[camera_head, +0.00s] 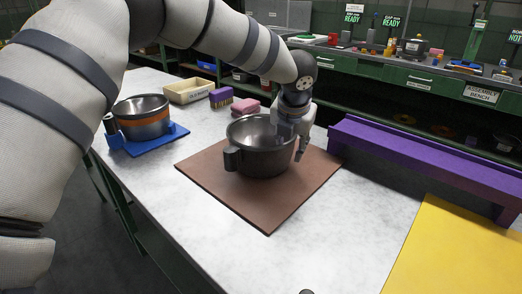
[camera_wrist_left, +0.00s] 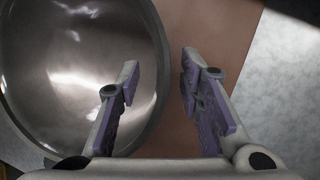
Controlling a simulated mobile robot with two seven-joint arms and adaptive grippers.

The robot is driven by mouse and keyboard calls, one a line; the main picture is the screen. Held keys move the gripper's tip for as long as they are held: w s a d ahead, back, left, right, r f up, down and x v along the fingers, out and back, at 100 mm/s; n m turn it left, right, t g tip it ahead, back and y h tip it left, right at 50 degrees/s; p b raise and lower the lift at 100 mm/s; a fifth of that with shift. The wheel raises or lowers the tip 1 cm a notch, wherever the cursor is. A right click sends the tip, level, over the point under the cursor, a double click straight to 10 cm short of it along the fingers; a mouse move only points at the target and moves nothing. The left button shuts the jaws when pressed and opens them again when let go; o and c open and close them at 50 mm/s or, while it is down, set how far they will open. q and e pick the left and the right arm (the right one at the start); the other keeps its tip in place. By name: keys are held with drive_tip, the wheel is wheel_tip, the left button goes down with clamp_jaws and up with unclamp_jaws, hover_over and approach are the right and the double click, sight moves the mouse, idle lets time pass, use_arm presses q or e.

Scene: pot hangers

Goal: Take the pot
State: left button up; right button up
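A dark metal pot (camera_head: 262,158) stands upright on a brown square mat (camera_head: 268,213) on the table. A stubby handle shows on its left side; its right rim is partly hidden by my gripper. My left gripper (camera_head: 292,143) is at the pot's right rim, pointing down. In the left wrist view the pot's shiny inside (camera_wrist_left: 75,70) fills the left. There the gripper (camera_wrist_left: 160,75) is open, with one finger over the inside and the other outside, above the mat. The rim lies between the fingers; I cannot tell whether they touch it. My right gripper is not seen.
A steel pot with an orange band (camera_head: 143,121) stands on a blue stand (camera_head: 150,145) at the left. A cream tray (camera_head: 190,91), a brush (camera_head: 221,97) and pink sponges (camera_head: 246,106) lie behind. A purple rack (camera_head: 425,155) and yellow mat (camera_head: 455,250) are at the right.

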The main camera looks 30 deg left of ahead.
use_arm(q)
drive_tip(key=shift+w+a+f, duration=0.15)
drive_tip(key=shift+w+f, duration=0.1)
drive_tip(key=shift+f, duration=0.35)
drive_tip(key=shift+r, duration=0.15)
drive_tip(key=shift+c, duration=0.6)
clamp_jaws()
drive_tip(key=shift+r, duration=0.15)
